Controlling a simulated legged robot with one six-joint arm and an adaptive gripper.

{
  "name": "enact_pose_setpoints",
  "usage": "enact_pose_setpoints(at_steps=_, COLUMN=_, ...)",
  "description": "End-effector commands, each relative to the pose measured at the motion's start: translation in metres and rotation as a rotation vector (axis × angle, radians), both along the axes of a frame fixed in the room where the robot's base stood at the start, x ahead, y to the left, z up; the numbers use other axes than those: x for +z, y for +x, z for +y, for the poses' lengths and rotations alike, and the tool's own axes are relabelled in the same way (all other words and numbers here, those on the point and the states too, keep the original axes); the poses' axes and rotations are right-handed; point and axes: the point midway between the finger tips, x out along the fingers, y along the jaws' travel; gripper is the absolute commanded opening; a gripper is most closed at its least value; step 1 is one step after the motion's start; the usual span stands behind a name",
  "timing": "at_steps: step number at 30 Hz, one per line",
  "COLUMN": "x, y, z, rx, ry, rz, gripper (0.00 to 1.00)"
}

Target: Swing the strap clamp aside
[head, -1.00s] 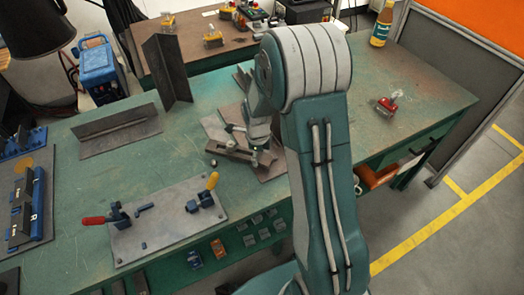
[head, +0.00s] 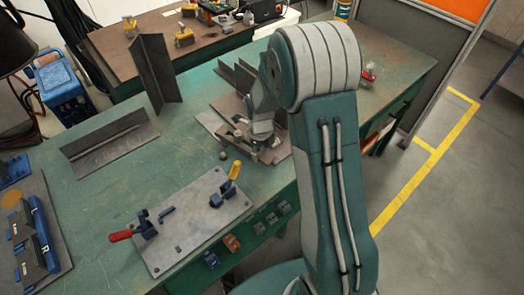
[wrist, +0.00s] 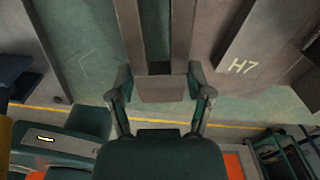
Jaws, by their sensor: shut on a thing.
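The strap clamp is a brown slotted steel strap (wrist: 160,88), its two rails and joined end seen in the wrist view. My gripper (wrist: 160,100) has one finger on each side of that end and is shut on it. In the head view my gripper (head: 262,152) is low over the near edge of the green bench, at the strap and the brown plates. My wrist and fingers hide much of the strap there, and its pivot cannot be made out.
A plate marked H7 (wrist: 240,66) lies right of the strap in the wrist view. A fixture plate (head: 195,225) with red and yellow toggle handles is on the near bench. Angle irons (head: 108,148) stand farther left. A small round part (head: 223,155) lies beside the strap.

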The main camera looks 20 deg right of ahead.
Motion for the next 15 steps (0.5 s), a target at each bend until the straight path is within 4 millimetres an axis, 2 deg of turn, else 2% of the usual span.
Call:
enact_pose_setpoints(at_steps=13, x=0.0022, y=0.0017, z=0.002, rx=-0.004, ry=-0.002, rz=-0.006, gripper=0.05)
enact_pose_setpoints(at_steps=14, x=0.0023, y=0.0017, z=0.002, rx=-0.004, ry=-0.001, rz=-0.007, gripper=0.74)
enact_pose_setpoints(at_steps=15, x=0.0023, y=0.0017, z=0.0021, rx=-0.004, ry=-0.002, rz=-0.006, gripper=0.92)
